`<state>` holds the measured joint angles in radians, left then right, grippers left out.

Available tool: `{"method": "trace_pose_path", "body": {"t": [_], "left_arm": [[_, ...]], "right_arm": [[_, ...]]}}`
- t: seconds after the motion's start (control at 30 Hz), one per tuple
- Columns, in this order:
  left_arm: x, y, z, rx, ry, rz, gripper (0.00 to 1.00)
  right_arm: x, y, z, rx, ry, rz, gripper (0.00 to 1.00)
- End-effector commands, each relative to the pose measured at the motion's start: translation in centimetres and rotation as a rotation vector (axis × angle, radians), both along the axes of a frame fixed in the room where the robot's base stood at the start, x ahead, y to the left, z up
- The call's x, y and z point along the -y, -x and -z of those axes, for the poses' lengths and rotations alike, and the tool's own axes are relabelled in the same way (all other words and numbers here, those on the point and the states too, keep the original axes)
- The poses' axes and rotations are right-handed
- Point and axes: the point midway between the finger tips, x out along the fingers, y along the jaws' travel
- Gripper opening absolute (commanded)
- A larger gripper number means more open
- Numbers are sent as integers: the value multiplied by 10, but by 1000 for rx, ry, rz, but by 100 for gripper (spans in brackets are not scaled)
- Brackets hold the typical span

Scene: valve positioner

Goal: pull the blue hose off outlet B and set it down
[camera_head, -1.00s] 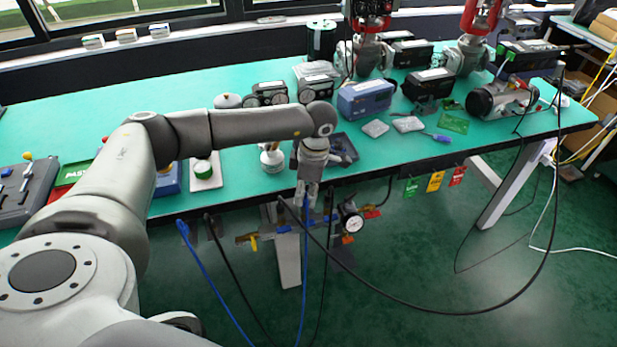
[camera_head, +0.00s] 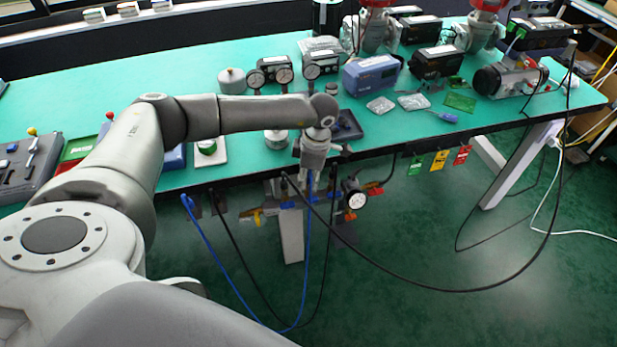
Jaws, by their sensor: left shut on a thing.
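My left gripper (camera_head: 312,174) reaches over the front edge of the bench and points down. It is shut on the blue hose (camera_head: 305,248) near its upper end. The hose hangs down from the fingers, loops near the floor and rises to a blue end at the left (camera_head: 187,201), by the bench edge. The manifold (camera_head: 290,204) with its outlets lies just behind and below the fingers. The gripper hides the hose's end, so I cannot tell if it sits on outlet B. My right gripper is not in view.
A round gauge (camera_head: 356,200) and a yellow valve handle (camera_head: 256,217) flank the hose. Black hoses (camera_head: 440,290) hang around it. Coloured tags (camera_head: 439,160) hang at right.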

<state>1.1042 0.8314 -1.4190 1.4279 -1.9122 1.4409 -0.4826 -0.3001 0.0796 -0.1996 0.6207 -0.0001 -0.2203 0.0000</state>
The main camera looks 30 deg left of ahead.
Motion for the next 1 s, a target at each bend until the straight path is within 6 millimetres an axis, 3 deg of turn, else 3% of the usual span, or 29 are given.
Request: {"method": "trace_pose_path", "body": {"t": [1.0], "left_arm": [[0, 0, -10, 1, 0, 0, 0]], "right_arm": [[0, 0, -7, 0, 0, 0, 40]]}}
